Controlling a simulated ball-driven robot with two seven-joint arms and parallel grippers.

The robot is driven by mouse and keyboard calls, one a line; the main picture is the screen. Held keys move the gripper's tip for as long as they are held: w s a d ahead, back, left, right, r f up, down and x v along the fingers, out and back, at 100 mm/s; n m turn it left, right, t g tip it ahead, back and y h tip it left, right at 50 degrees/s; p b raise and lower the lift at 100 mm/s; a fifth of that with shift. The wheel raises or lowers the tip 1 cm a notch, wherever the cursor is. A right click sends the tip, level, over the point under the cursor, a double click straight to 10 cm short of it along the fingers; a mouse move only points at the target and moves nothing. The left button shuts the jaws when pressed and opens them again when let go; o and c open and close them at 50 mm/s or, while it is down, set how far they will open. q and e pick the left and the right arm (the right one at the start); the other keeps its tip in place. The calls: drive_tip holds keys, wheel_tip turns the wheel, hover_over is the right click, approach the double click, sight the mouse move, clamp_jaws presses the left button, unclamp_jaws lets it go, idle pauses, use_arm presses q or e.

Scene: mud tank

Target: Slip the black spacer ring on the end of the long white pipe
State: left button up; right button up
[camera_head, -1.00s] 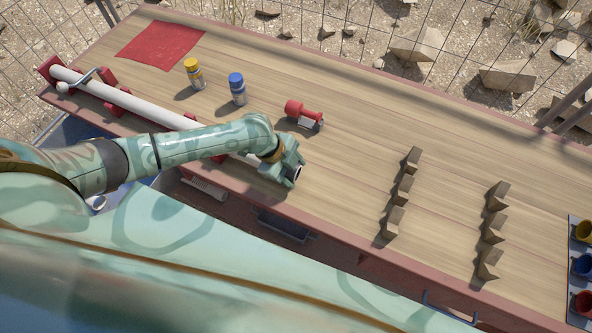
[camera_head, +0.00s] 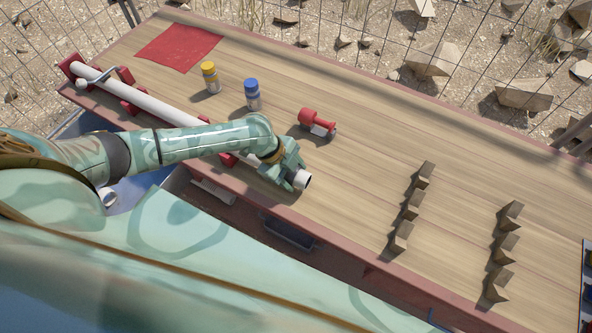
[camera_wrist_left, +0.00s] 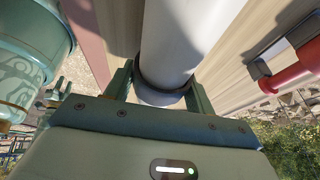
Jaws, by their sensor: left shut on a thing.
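The long white pipe (camera_head: 155,107) lies along the table's near edge in red supports. It also shows in the left wrist view (camera_wrist_left: 185,35). My left gripper (camera_head: 291,173) is at the pipe's right end, and a short white stub of pipe shows past it. In the left wrist view, the left gripper (camera_wrist_left: 163,87) is shut on the black spacer ring (camera_wrist_left: 160,91), one finger on each side. The ring sits around the pipe near its end. The head view hides the ring behind the gripper. My right gripper is not in view.
A red support with a crank (camera_head: 72,70) stands at the pipe's far end. A yellow-capped bottle (camera_head: 210,80), a blue-capped bottle (camera_head: 252,97) and a red tool (camera_head: 317,122) stand behind the pipe. Wooden blocks (camera_head: 413,205) stand in two rows at right. A red cloth (camera_head: 178,47) lies far left.

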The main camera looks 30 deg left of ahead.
use_arm(q)
drive_tip(key=shift+a, duration=0.5)
drive_tip(key=shift+a, duration=0.45)
drive_tip(key=o, duration=0.9)
